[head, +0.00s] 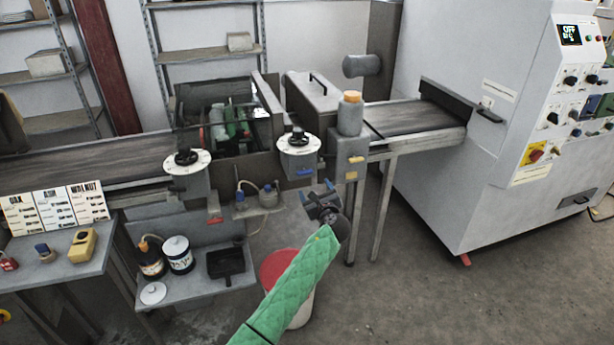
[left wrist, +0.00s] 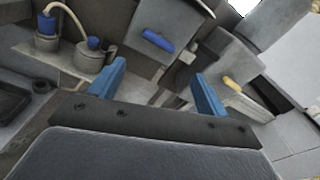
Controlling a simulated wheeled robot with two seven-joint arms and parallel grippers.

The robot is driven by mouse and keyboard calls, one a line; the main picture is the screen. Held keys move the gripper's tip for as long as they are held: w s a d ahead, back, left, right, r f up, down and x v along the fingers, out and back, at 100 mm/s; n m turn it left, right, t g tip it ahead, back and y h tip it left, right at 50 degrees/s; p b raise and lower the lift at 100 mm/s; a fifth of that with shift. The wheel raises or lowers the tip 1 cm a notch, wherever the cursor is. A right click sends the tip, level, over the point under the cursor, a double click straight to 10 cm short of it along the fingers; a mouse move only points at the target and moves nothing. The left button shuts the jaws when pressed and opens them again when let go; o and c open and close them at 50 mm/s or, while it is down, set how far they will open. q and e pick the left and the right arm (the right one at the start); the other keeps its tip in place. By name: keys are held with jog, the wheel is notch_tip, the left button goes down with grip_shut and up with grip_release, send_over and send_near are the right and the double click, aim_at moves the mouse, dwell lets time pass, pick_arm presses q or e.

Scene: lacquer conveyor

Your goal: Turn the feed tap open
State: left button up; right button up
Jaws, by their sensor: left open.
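Several coloured tap handles sit on the front of the conveyor line; I cannot tell from the pictures which is the feed tap. A blue handle (head: 305,172) is under the right white dial and also shows in the left wrist view (left wrist: 157,41). A yellow handle (head: 352,160) is on the grey post and probably shows in the left wrist view (left wrist: 232,82). A red handle (head: 215,220) is under the left dial. My left gripper (head: 321,188) is open and empty, just below and right of the blue handle. In the left wrist view its blue fingers (left wrist: 158,74) are apart.
Two white dials with black knobs (head: 186,158) (head: 298,141) stand on the line. An orange-capped grey bottle (head: 350,113) tops the post. Small containers (head: 268,194) with a tube stand left of the gripper.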

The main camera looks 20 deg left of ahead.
aim_at(306, 173)
pick_arm(q)
jog(key=shift+w+a+r+m+y+p, duration=0.2)
jog(key=shift+w+a+m+p, duration=0.3)
jog(key=shift+w+a, duration=0.4)
jog(key=shift+w+a+r+m+y+p, duration=0.1)
jog(key=shift+w+a+r+m+p, duration=0.1)
jog(key=shift+w+a+m+p, duration=0.7)
jog(key=shift+w+a+r+m+y, duration=0.1)
jog(key=shift+w+a+r+m, duration=0.15)
jog(key=shift+w+a, duration=0.7)
pick_arm(e)
jog(key=shift+s+d+f, duration=0.3)
jog(key=shift+s+f, duration=0.2)
jog(key=shift+f, duration=0.15)
jog(key=shift+s+d+f, duration=0.35)
jog(key=shift+s+f, duration=0.2)
jog(key=shift+f, duration=0.15)
jog(key=shift+s+d+f, duration=0.3)
jog(key=shift+s+f, duration=0.2)
jog(key=shift+f, duration=0.15)
pick_arm(q)
jog(key=shift+w+d, duration=0.3)
jog(key=shift+d, duration=0.05)
jog(key=c, duration=1)
pick_arm(e)
jog(key=shift+w+d, duration=0.1)
